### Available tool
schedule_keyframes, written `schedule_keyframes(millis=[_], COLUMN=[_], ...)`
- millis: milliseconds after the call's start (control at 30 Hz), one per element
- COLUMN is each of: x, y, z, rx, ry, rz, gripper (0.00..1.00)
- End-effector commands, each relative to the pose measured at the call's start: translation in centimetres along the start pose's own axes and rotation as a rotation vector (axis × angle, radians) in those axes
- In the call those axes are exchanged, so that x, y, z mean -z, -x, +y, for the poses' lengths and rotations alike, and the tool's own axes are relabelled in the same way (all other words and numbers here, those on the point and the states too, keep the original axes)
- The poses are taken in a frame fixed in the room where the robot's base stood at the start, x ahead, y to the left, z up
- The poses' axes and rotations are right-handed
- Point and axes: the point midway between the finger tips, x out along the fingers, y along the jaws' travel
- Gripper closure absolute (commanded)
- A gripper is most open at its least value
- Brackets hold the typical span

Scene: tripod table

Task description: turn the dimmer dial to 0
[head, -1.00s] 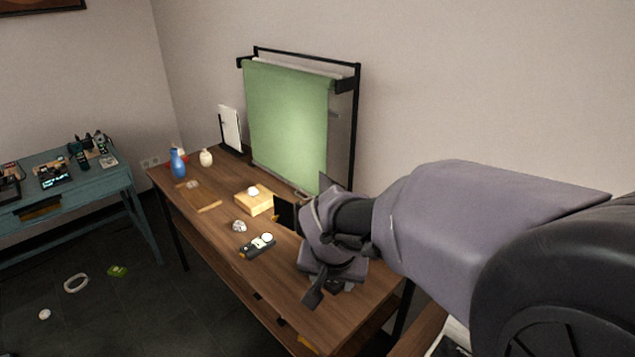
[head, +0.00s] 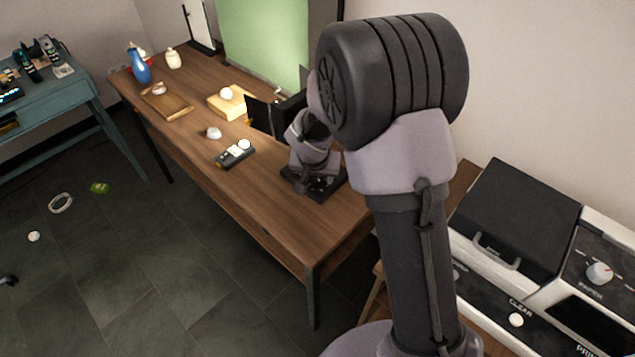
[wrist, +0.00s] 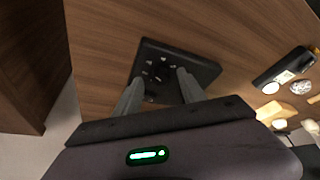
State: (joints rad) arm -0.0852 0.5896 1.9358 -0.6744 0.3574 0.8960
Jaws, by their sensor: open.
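The dimmer is a black square plate (wrist: 208,72) on the wooden table, with small white marks around a dark centre in the wrist view. The dial blends into the black plate, so I cannot read its setting. My gripper (wrist: 160,77) is open, its two grey fingers pointing at the plate on either side of its middle; I cannot tell if they touch the dial. In the head view the plate (head: 338,184) lies near the table's right end, partly hidden under my gripper (head: 318,182).
A printer-like machine (head: 525,215) stands at right.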

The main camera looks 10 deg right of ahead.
Motion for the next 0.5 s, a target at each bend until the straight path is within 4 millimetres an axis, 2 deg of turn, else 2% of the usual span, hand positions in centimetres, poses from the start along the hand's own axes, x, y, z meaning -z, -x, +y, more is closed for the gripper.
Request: schedule_keyframes(millis=[133, 433, 500], x=[0.02, 0.05, 0.05], y=[-1.2, -1.32, -1.32], z=[-0.02, -0.02, -0.01], rx=[0.001, 0.001, 0.0], ry=[0.001, 0.001, 0.001], rz=[0.001, 0.001, 0.001], gripper=[0.52, 0.52, 0.66])
